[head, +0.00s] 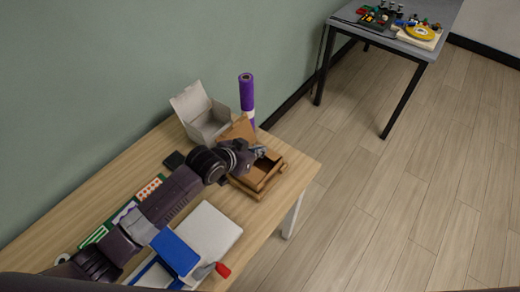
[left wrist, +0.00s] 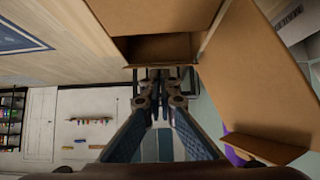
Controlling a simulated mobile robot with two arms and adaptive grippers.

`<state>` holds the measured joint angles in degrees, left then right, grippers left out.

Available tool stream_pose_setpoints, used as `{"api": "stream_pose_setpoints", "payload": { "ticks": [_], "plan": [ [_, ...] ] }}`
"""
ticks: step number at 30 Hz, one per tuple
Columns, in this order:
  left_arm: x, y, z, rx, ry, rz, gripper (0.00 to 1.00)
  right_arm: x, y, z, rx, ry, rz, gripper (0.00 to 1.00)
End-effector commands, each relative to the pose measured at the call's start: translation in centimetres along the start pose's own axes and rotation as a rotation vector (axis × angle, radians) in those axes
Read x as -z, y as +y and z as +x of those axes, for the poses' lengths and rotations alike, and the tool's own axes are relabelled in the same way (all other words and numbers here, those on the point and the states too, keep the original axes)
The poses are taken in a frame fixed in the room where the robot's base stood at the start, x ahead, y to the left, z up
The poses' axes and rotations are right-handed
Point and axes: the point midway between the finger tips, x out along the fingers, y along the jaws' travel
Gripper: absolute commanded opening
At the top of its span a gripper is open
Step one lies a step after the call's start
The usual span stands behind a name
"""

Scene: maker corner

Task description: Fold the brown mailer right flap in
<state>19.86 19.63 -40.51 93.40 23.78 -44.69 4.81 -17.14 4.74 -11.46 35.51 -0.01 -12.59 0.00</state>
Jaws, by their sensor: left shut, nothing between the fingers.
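The brown mailer (head: 273,180) is an open cardboard box near the right end of the wooden table, its lid (head: 240,129) standing up at the back. My left gripper (head: 260,152) is shut and empty over the box, hiding part of its inside and left side. In the left wrist view, the shut fingertips (left wrist: 160,84) are close to the box's dark opening (left wrist: 160,48); I cannot tell whether they touch it. A large brown panel (left wrist: 255,85) stands out at the right there. I cannot tell clearly which panel is the right flap. My right gripper is not in view.
A white open box (head: 201,118) and a purple roll (head: 247,92) stand behind the mailer. A white flat item (head: 212,230), a blue item (head: 174,251) and a red-tipped tool (head: 222,270) lie in front. A grey table (head: 398,38) stands farther off.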

Motion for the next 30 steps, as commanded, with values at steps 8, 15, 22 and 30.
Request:
{"api": "stream_pose_setpoints", "payload": {
  "ticks": [8,15,22,30],
  "plan": [
    [-1.1,0.0,0.4,0.000,0.057,-0.003,0.00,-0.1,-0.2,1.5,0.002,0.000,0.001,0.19],
    [-2.3,0.0,0.5,0.000,0.218,-0.002,0.00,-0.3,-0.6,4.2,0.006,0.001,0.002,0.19],
    [-3.2,0.0,0.5,0.000,0.230,0.000,0.00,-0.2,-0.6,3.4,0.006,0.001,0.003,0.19],
    [-3.3,0.0,0.6,0.000,0.229,-0.001,0.00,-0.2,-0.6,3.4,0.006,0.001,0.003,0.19]
  ]
}}
